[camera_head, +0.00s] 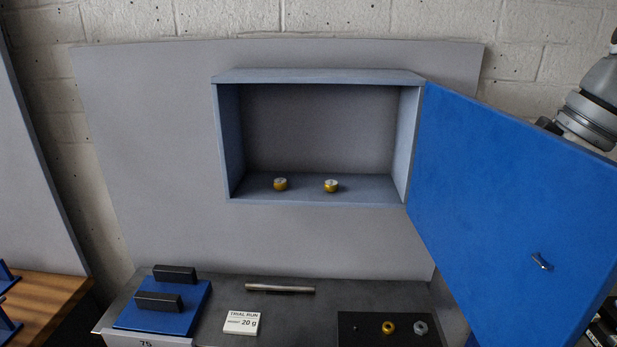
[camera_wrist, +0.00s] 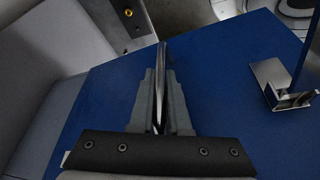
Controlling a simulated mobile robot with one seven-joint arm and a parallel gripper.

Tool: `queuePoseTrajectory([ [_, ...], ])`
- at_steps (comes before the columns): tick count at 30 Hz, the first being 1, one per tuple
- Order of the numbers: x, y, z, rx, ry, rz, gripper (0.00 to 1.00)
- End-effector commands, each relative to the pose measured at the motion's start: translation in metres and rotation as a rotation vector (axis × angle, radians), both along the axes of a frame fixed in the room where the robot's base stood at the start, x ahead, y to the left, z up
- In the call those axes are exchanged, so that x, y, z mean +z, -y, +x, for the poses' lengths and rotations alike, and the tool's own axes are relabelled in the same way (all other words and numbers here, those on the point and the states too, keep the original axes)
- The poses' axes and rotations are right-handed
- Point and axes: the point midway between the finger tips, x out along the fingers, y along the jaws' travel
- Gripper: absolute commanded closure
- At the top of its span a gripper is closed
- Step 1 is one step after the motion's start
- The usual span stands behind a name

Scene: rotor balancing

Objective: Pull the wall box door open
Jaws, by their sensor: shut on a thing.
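The wall box (camera_head: 318,76) is a grey-blue open-fronted cabinet on a grey panel. Its blue door (camera_head: 500,190) stands wide open, swung out to the right, with its inner face and a small metal catch (camera_head: 541,262) showing in the head view. In the wrist view the blue door (camera_wrist: 110,95) fills the middle. My gripper (camera_wrist: 160,78) is shut on a slim shiny metal bar (camera_wrist: 162,55), which looks like the door handle. In the head view my gripper is hidden behind the door; only part of my arm shows at the upper right.
Two brass-coloured weights (camera_head: 280,184) (camera_head: 331,186) stand inside the box. Below, the bench holds a blue stand (camera_head: 160,317), a metal rod (camera_head: 280,289), a white "20 g" card (camera_head: 241,323) and a dark tray (camera_head: 360,329) with small parts. A metal bracket (camera_wrist: 284,88) shows right of my fingers.

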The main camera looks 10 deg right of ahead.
Motion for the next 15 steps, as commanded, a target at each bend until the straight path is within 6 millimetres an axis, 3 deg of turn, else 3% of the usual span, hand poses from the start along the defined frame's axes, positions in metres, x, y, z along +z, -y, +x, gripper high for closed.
queuePoseTrajectory([
  [6, 0.001, 0.015, 0.0, -0.005, -0.006, 0.003, 1.0],
  [15, 0.0, 0.019, 0.0, -0.005, -0.007, 0.002, 1.0],
])
